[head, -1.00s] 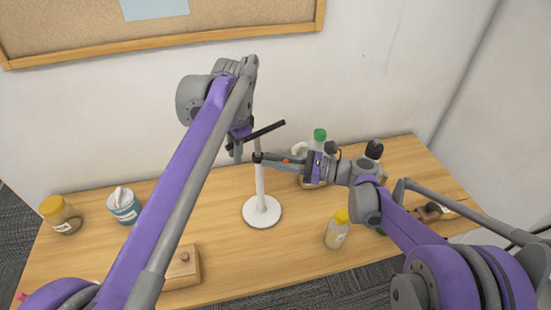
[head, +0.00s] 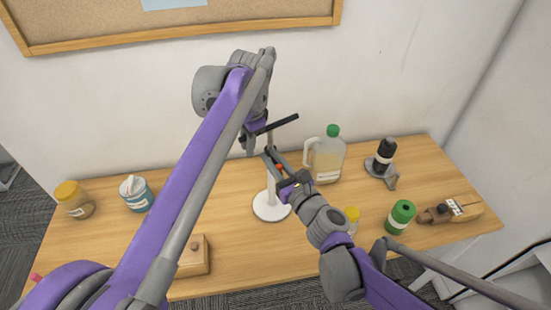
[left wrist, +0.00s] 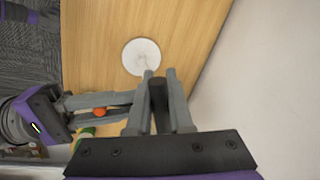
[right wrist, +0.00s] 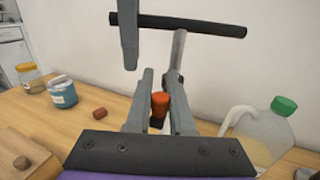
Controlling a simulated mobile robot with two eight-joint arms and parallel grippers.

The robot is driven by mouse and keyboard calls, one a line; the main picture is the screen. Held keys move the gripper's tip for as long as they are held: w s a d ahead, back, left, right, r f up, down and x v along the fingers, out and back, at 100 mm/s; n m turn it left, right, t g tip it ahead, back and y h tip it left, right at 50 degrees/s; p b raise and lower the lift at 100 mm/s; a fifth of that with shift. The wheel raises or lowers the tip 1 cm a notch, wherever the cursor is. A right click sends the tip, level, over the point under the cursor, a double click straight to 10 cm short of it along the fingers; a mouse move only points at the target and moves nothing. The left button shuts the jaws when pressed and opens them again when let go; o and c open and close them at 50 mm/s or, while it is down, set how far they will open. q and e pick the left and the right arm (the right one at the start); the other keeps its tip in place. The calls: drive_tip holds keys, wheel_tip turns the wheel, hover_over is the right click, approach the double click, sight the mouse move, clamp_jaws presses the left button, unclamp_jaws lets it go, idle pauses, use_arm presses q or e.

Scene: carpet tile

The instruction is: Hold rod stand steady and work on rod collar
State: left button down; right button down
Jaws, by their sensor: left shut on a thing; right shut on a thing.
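The rod stand has a round white base (head: 268,207) on the table and an upright pale rod (right wrist: 179,50) with a black crossbar (head: 284,124) on top. My left gripper (left wrist: 160,74) is shut on the black crossbar above the base. My right gripper (right wrist: 158,76) is shut on the orange knob (right wrist: 159,104) of the rod collar, reaching in from the front right. The knob also shows in the left wrist view (left wrist: 99,112). The collar's body is mostly hidden by the right gripper's fingers.
A green-topped container (head: 401,213) and a yellow-capped bottle (head: 352,217) stand in front.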

drive_tip(key=shift+a+f+m+h, duration=0.1)
drive_tip(key=shift+m+h, duration=0.2)
drive_tip(key=c, duration=0.8)
unclamp_jaws()
drive_tip(key=shift+o, duration=0.2)
drive_tip(key=v, duration=1.2)
